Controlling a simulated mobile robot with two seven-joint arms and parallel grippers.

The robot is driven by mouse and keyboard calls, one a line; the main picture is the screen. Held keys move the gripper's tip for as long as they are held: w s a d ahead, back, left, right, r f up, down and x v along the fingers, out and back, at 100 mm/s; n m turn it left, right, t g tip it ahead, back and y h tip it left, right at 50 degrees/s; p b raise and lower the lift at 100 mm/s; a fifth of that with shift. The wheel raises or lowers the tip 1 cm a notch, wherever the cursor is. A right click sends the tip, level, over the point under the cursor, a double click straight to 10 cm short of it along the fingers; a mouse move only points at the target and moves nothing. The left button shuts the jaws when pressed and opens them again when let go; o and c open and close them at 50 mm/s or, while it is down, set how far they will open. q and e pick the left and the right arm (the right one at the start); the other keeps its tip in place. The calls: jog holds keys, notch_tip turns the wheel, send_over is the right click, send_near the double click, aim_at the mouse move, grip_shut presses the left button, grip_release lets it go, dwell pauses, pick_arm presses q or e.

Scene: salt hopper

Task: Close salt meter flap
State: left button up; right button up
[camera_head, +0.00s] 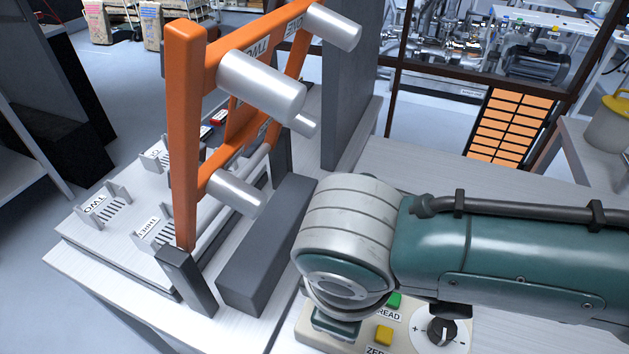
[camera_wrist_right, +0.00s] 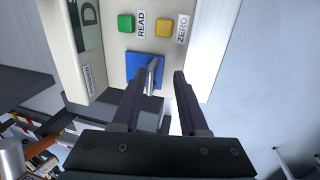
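The salt meter is a beige box (camera_head: 411,336) at the bottom of the head view, partly hidden by my right arm. It also shows at the top of the right wrist view (camera_wrist_right: 112,55). A blue square (camera_wrist_right: 138,68) sits on its face below the buttons. A thin grey metal piece, seemingly the flap (camera_wrist_right: 152,72), stands out from the blue square; its exact angle is unclear. My right gripper (camera_wrist_right: 158,82) is open, its two dark fingers on either side of the metal piece in the picture. Contact cannot be told. My left gripper is out of view.
The meter has a green READ button (camera_head: 393,300), a yellow ZERO button (camera_head: 384,335) and a black dial (camera_head: 440,330). An orange frame with grey cylinders (camera_head: 262,85) stands left of my right arm, beside a dark grey block (camera_head: 265,245). The table (camera_head: 500,185) is clear behind the arm.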

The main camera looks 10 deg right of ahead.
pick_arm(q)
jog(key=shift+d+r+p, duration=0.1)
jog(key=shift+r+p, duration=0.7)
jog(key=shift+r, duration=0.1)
pick_arm(e)
notch_tip(320, 180, up, 10)
jog(key=s+a, duration=0.1)
jog(key=shift+s+f, duration=0.25)
jog(key=shift+s, duration=0.05)
